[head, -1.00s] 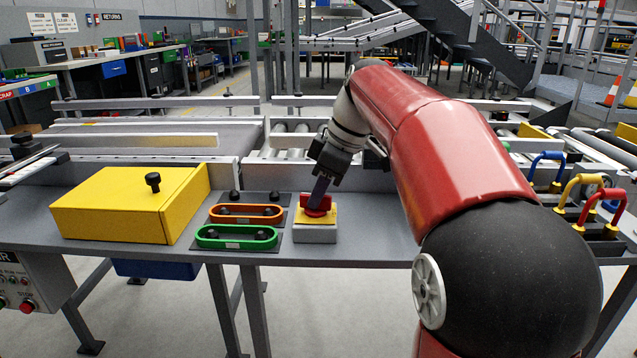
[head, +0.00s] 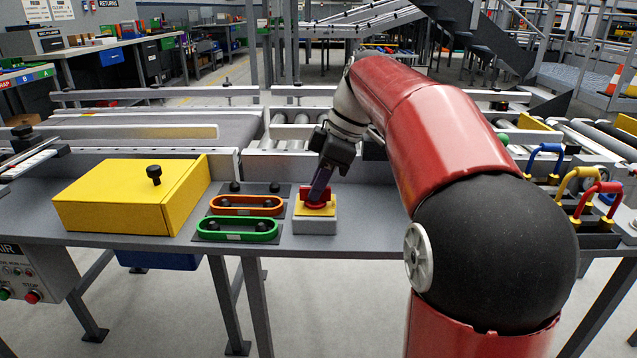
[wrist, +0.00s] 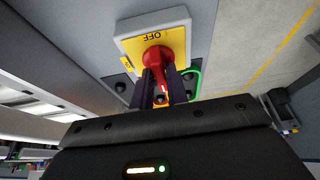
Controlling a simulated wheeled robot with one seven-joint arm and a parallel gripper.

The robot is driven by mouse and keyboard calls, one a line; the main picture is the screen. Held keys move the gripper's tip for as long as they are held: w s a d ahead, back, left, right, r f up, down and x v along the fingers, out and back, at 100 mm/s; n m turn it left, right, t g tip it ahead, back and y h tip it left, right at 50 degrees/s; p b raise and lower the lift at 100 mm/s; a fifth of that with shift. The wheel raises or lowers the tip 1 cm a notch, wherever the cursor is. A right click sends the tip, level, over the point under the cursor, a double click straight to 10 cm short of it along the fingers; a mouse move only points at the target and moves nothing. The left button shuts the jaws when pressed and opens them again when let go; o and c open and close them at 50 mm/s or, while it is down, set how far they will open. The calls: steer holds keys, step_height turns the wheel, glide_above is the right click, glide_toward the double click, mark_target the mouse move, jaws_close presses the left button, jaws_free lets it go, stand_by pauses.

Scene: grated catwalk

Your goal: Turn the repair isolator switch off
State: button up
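The repair isolator switch is a grey box (head: 315,227) with a yellow face and a red rotary handle (head: 316,203), on the grey bench. In the wrist view its yellow plate (wrist: 174,40) reads OFF at the top, with another small label at the left edge. The red handle (wrist: 155,60) runs down between my gripper's two dark fingers (wrist: 161,92), which sit close on either side of it. In the head view my gripper (head: 318,196) reaches down to the handle from behind. The fingers hide part of the handle, so its exact setting is unclear.
A yellow box (head: 125,200) with a black knob stands left on the bench. Orange (head: 247,205) and green (head: 237,230) oval handles lie just left of the switch. Blue, yellow and red hoop handles (head: 578,185) stand at the right. Conveyor rails run behind.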

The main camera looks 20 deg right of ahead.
steer(key=o, duration=0.3)
steer(key=shift+r, duration=0.1)
steer(key=p+v, duration=0.1)
steer(key=v, duration=0.6)
steer(key=shift+r+p, duration=0.3)
steer(key=shift+s, duration=0.15)
